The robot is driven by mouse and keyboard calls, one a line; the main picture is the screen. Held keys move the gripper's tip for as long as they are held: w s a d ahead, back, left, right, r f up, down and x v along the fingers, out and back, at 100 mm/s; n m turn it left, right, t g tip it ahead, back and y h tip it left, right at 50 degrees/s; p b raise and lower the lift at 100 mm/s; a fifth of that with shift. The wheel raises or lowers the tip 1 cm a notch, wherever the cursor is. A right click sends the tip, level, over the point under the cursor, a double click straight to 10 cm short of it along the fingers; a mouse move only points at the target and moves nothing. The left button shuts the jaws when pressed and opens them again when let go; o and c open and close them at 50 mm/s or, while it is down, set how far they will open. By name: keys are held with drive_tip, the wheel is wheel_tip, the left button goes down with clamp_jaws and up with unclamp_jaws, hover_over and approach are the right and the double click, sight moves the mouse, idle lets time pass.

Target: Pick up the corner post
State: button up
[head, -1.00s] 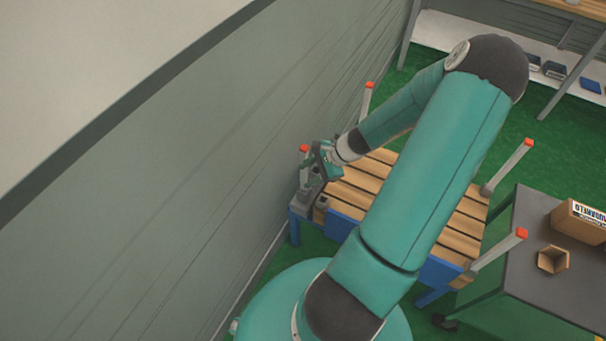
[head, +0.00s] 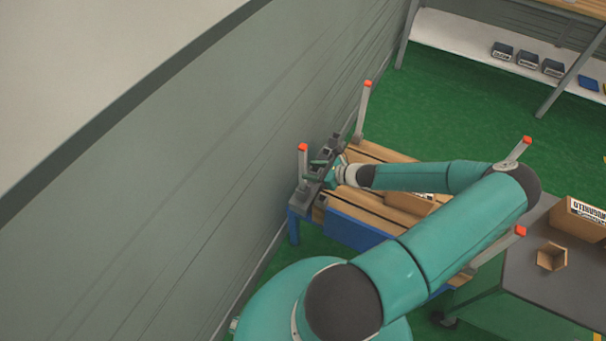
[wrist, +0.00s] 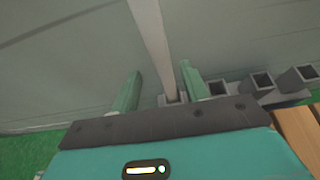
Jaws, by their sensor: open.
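The grey corner post (head: 303,174) with an orange top stands upright at the near left end of the slatted wooden platform, by the wall. In the wrist view the post (wrist: 152,38) rises from a square socket and passes between my fingers. My gripper (head: 318,171) is beside the post in the head view, roughly level. In the wrist view my gripper (wrist: 161,75) is open, with one green finger on each side of the post and visible gaps. Other orange-topped posts stand at the back left (head: 363,108) and right (head: 519,150) of the platform.
A grey rail with empty square sockets (wrist: 262,86) runs along the wall beside the post. The slatted platform (head: 372,153) carries a cardboard box (head: 404,202), partly hidden by my arm. A dark table (head: 545,298) at right holds cardboard boxes.

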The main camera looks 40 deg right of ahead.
drive_tip(key=x, duration=0.6)
drive_tip(key=shift+w+d+f, duration=0.2)
drive_tip(key=shift+w+f, duration=0.15)
drive_tip(key=shift+f, duration=0.05)
drive_tip(key=shift+c, duration=0.3)
clamp_jaws()
